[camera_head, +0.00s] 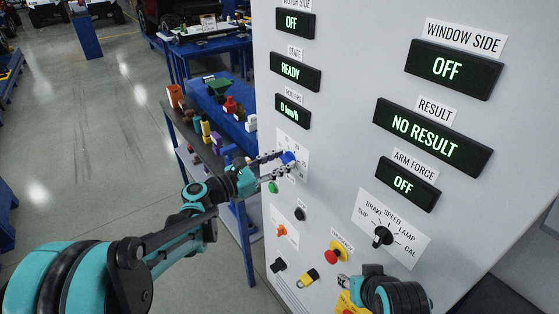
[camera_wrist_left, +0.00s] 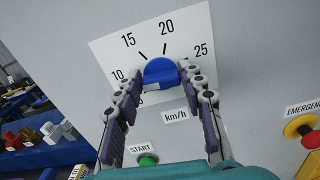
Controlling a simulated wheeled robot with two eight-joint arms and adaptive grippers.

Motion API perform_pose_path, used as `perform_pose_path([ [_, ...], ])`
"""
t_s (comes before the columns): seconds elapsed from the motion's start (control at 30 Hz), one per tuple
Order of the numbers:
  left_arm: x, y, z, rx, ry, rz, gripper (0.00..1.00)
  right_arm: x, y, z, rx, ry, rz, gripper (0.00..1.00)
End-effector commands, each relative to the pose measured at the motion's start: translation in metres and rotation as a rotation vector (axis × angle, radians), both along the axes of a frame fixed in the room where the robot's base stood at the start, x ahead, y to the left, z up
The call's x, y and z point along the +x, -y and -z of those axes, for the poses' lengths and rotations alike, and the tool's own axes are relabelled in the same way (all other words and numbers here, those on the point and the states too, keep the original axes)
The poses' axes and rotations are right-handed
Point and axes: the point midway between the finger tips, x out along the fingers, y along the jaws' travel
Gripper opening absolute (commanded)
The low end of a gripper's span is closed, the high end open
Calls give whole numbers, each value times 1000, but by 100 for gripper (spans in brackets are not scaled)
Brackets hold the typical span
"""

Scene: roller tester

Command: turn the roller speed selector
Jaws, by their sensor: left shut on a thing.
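The roller speed selector is a blue knob (camera_head: 288,157) on a white dial plate on the grey cabinet front. In the left wrist view the blue knob (camera_wrist_left: 160,71) sits at the middle of a km/h scale (camera_wrist_left: 110,50) that shows 10, 15, 20 and 25. My left gripper (camera_head: 284,161) is shut on the knob, one finger on each side, and the fingertips hide its lower edges. The rollers display (camera_head: 292,111) reads 0 km/h. My right arm's end (camera_head: 390,290) is low at the right; its fingers are not clear.
A green start button (camera_wrist_left: 147,160) lies just below the dial. A red emergency button (camera_head: 335,253) and a black mode selector (camera_head: 382,236) are farther right. The state display (camera_head: 295,71) reads READY. A blue table with loose parts stands left of the cabinet.

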Motion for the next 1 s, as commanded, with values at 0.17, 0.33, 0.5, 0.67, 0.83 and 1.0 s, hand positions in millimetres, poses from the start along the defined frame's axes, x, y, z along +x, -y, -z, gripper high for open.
perform_pose_path([
  [0.17, -1, 1, 0, 99, 135, 0, 10, 0, 0, -2, 0, 0, 0, 40],
  [0.33, -2, 1, 1, 194, 266, 0, 10, 0, 0, -4, 0, 0, 0, 40],
  [0.5, -2, 2, 1, 289, 397, 0, 10, 0, 0, -5, 0, 0, 0, 40],
  [0.67, -3, 2, 2, 378, 519, 0, 10, 0, 0, -6, 0, 0, 0, 40],
  [0.83, -4, 3, 3, 473, 650, 1, 10, 0, 0, -6, 0, 0, 0, 40],
  [1.0, -4, 3, 4, 569, 781, 1, 10, 0, 0, -7, 0, 0, 0, 40],
])
